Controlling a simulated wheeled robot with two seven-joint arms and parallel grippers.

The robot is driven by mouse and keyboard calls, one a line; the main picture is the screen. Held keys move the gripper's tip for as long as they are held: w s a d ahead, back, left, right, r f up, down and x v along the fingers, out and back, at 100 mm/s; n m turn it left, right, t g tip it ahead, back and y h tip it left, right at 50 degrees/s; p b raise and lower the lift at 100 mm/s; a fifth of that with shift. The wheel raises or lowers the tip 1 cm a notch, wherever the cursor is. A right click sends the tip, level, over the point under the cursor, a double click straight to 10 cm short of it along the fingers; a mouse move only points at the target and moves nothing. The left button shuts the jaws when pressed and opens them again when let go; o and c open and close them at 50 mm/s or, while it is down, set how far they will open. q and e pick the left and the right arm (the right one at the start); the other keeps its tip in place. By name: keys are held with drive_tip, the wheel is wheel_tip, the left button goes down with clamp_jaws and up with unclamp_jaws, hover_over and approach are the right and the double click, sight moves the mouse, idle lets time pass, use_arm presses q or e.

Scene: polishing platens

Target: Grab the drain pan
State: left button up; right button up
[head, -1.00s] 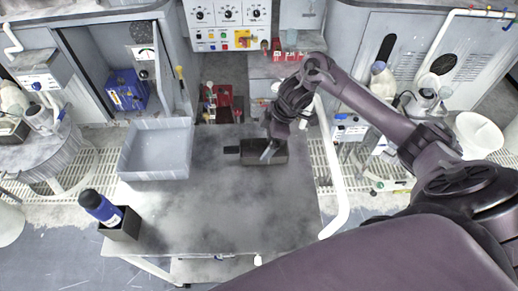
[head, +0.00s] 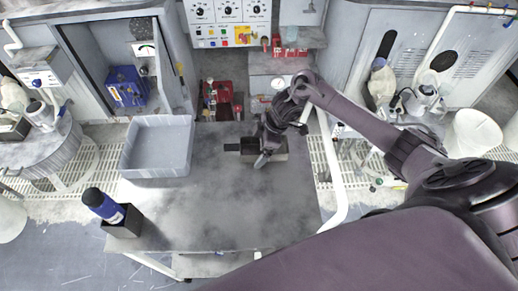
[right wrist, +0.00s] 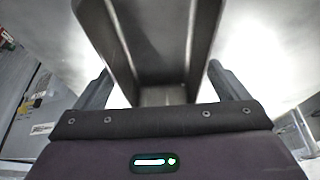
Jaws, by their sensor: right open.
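The drain pan appears to be the small dark rectangular pan (head: 279,155) at the back right of the grey table, with a short dark tab on its left. My right gripper (head: 262,160) is over the pan and hides part of it. In the right wrist view the dark trough-shaped pan (right wrist: 160,94) fills the middle, its walls running away from me. My right gripper (right wrist: 160,88) is open, with one finger at each side of the pan's near end. I cannot tell whether the fingers touch it. My left gripper is not in view.
A larger grey open tray (head: 157,172) stands on the table (head: 200,215) at the back left. A blue bottle (head: 103,205) stands in a dark holder at the front left. The table's middle is clear. A white pipe (head: 333,170) passes along the right edge.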

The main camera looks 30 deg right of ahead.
drive_tip(key=shift+f, duration=0.1)
drive_tip(key=shift+c, duration=0.4)
drive_tip(key=c, duration=1.1)
drive_tip(key=shift+o, duration=0.2)
